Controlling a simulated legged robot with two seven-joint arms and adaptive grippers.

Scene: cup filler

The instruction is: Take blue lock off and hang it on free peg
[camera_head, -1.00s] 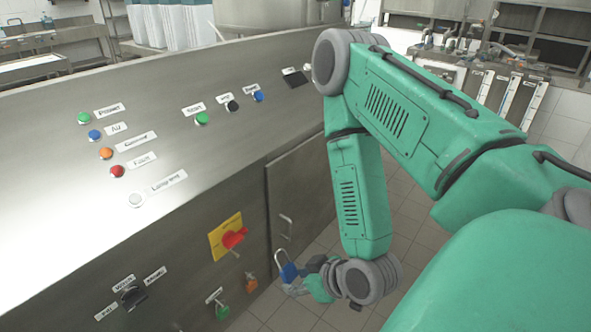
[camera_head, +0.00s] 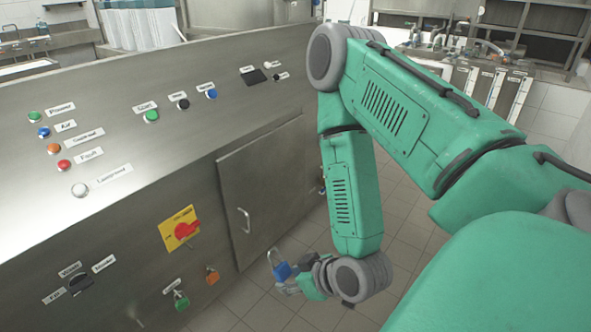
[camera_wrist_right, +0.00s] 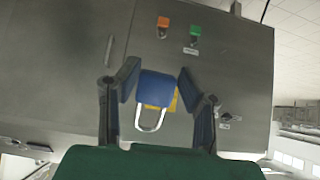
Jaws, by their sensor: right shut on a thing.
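The blue lock (camera_head: 281,270) is a padlock with a blue body and a silver shackle. My right gripper (camera_head: 296,281) is shut on it and holds it in the air, to the right of the machine front. In the right wrist view the lock's blue body (camera_wrist_right: 157,87) sits between the two fingers (camera_wrist_right: 158,90), its shackle loop towards the palm. A green lock (camera_head: 181,300) and an orange lock (camera_head: 212,275) hang on the machine front below the red switch (camera_head: 186,230) on its yellow plate. I see no clearly free peg. My left gripper is not in view.
The steel machine panel (camera_head: 120,170) fills the left side, with labelled buttons above and a black selector (camera_head: 80,283) at lower left. A cabinet door with a handle (camera_head: 244,220) lies between the switch and my right arm. Tiled floor is open beneath the gripper.

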